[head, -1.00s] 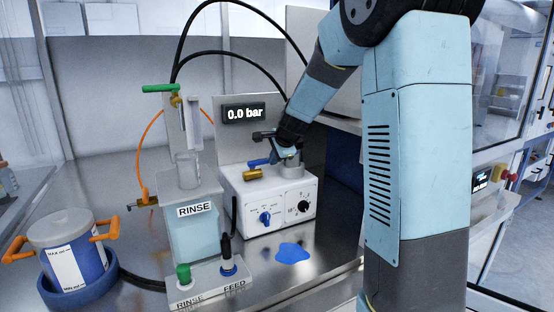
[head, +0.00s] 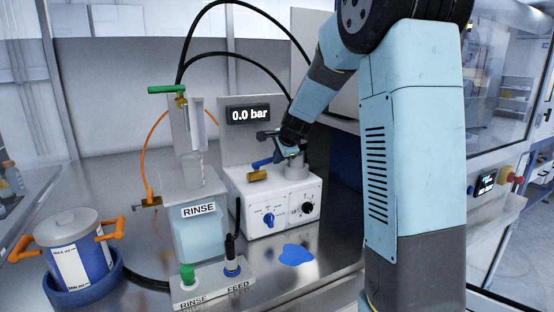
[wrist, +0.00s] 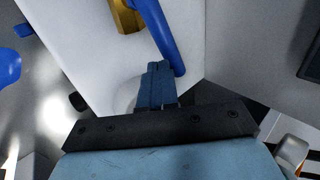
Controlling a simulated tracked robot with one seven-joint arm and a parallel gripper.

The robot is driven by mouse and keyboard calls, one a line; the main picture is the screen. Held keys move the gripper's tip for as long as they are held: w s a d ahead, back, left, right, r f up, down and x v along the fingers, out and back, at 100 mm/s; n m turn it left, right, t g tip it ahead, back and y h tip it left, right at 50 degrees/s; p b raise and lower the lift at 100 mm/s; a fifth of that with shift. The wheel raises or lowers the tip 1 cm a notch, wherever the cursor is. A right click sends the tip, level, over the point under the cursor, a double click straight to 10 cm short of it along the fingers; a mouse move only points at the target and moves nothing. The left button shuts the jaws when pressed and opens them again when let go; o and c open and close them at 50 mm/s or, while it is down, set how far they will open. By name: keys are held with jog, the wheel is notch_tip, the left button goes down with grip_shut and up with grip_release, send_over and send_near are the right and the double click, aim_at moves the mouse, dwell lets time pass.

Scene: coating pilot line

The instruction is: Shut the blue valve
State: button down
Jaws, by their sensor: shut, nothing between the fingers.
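The blue valve has a blue lever (head: 263,162) on a brass body (head: 257,175), at the front of the white pump box's top. In the wrist view the blue lever (wrist: 163,40) slants down to the right from the brass body (wrist: 126,16). My gripper (head: 279,155) is at the lever's right end in the head view, partly hidden by my arm. In the wrist view my gripper (wrist: 158,68) is shut and empty, its fingertips close beside the lever's free end. I cannot tell whether they touch it.
The white pump box (head: 275,207) has a blue knob in front and a display (head: 248,115) reading 0.0 bar behind. A RINSE tank (head: 198,230) with a green-handled valve (head: 168,89) stands left. A blue puddle (head: 296,255) lies in front. An orange-handled pot (head: 75,245) stands far left.

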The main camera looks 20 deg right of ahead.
jog(key=shift+s, duration=0.1)
jog(key=shift+s+d+r, duration=0.15)
jog(key=shift+s, duration=0.15)
jog(key=shift+s+d+r, duration=0.15)
jog(key=shift+s+d, duration=0.15)
jog(key=shift+s, duration=0.25)
jog(key=shift+s+d+r, duration=0.15)
jog(key=shift+s+d, duration=0.15)
jog(key=shift+s, duration=0.25)
jog(key=d+v, duration=0.2)
jog(key=v, duration=0.8)
jog(key=shift+w+d, duration=0.1)
jog(key=shift+d, duration=0.05)
jog(key=shift+w+a+r+n+g+h, duration=0.1)
jog(key=shift+a+r+n+g+h, duration=0.15)
jog(key=shift+a+n+h, duration=0.4)
jog(key=shift+w+a+r+n+g+h, duration=0.1)
jog(key=shift+a+r+n+g+h, duration=0.1)
jog(key=shift+a+n, duration=0.8)
jog(key=shift+a+r+n+g+h, duration=0.2)
jog(key=shift+a+n+h, duration=0.25)
jog(key=shift+a+n, duration=0.3)
